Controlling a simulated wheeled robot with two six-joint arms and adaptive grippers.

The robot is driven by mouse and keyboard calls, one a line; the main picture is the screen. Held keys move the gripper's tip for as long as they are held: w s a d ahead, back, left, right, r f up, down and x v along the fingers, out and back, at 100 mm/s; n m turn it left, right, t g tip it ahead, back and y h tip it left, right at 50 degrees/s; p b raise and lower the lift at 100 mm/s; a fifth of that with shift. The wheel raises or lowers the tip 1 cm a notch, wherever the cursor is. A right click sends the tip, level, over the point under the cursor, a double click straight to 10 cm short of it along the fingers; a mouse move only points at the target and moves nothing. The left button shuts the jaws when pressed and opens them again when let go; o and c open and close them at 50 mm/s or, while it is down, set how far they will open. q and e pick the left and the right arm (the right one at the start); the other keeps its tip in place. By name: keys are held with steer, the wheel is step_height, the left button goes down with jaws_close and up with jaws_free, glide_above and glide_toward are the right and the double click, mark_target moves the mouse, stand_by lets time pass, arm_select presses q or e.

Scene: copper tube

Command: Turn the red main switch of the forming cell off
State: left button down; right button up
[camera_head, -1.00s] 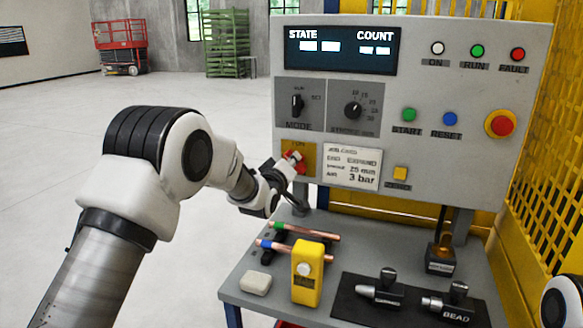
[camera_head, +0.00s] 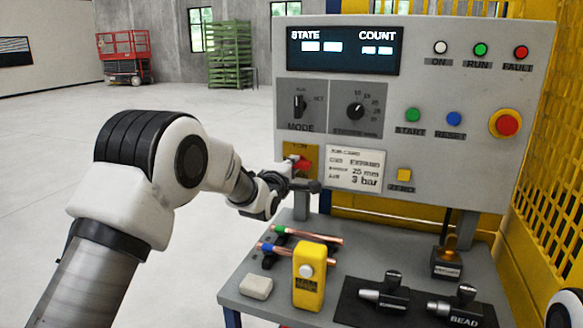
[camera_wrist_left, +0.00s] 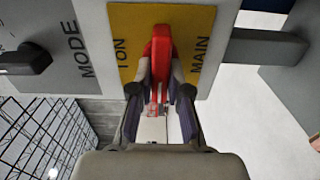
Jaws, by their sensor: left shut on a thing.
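The red main switch (camera_head: 303,166) sits on a yellow plate at the lower left of the grey control panel (camera_head: 450,100). My left gripper (camera_head: 304,184) is at the switch and partly covers it. In the left wrist view the red switch handle (camera_wrist_left: 161,55) stands between the two fingers of my left gripper (camera_wrist_left: 160,92), which are shut on it. The handle lies crosswise to the panel's upright, between the "ON" and "MAIN" lettering on the yellow plate (camera_wrist_left: 200,22). My right gripper is out of view.
The black mode knob (camera_head: 299,104) is above the switch, and a label card (camera_head: 354,170) is to its right. Below, the bench (camera_head: 235,283) holds copper tubes (camera_head: 310,234), a yellow block (camera_head: 309,285) and black tools (camera_head: 385,295). Open floor is to the left.

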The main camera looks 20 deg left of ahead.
arm_select(q)
steer(key=shift+r, duration=0.15)
stand_by(0.3)
steer(key=c, duration=1.4)
jaws_free()
steer(key=shift+o, duration=1.4)
steer(key=shift+w+d, duration=0.1)
steer(key=shift+d, duration=0.05)
steer(key=shift+w+d, duration=0.1)
steer(key=shift+s, duration=0.35)
steer(key=s, duration=1.1)
steer(key=shift+s+a+f, duration=0.15)
steer(key=shift+a+f, duration=0.05)
